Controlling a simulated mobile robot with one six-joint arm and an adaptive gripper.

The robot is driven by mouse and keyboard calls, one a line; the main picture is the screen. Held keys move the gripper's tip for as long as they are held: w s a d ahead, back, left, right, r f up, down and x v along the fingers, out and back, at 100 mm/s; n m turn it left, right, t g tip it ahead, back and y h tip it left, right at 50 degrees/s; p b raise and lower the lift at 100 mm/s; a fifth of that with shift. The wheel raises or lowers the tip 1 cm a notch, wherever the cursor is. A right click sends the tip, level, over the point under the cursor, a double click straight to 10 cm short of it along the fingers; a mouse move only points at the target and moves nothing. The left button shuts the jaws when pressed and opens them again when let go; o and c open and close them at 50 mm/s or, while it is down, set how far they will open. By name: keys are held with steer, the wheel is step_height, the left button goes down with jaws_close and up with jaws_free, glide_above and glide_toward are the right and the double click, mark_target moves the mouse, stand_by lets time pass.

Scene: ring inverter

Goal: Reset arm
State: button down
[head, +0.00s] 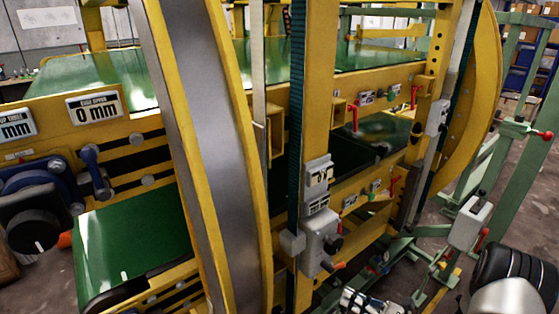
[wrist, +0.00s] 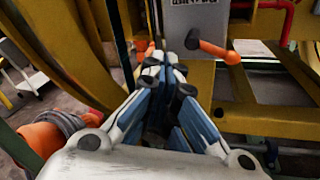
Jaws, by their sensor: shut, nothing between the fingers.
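My gripper (wrist: 165,72) is shut and empty in the wrist view, its white, blue and dark fingers drawn together at the tips. A white and dark part of it (head: 362,300) shows at the bottom edge of the head view. Behind the fingertips in the wrist view is a grey control box (wrist: 195,25) with an orange-tipped lever (wrist: 215,48). The tips appear just beside the box; I cannot tell whether they touch it. In the head view, a grey box (head: 322,238) with an orange-tipped handle stands on a yellow post above my gripper.
The yellow ring inverter (head: 205,130) fills the middle of the head view, with green belts (head: 135,240). Green frame bars (head: 495,160) and a grey box with a red knob (head: 470,222) stand at the right.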

steer(key=s+a+r+n+g+h, duration=0.1)
steer(key=s+a+r+n+g, duration=0.45)
steer(key=r+n, duration=0.25)
steer(key=s+a+r+n+g+h, duration=0.2)
steer(key=s+a+r+n+g, duration=0.4)
steer(key=r, duration=0.3)
steer(key=s+d+r+n+t+h, duration=0.2)
steer(key=s+r+n+h, duration=0.2)
steer(key=s+n+h, duration=0.1)
steer(key=s+d+r+n+t+h, duration=0.2)
steer(key=s+r+n+h, duration=0.3)
steer(key=s+n, duration=0.3)
steer(key=n+t+h, duration=0.1)
steer(key=n, duration=0.1)
steer(key=shift+s+d+r+n, duration=0.2)
steer(key=shift+d+r+n, duration=0.05)
steer(key=shift+d+n, duration=0.05)
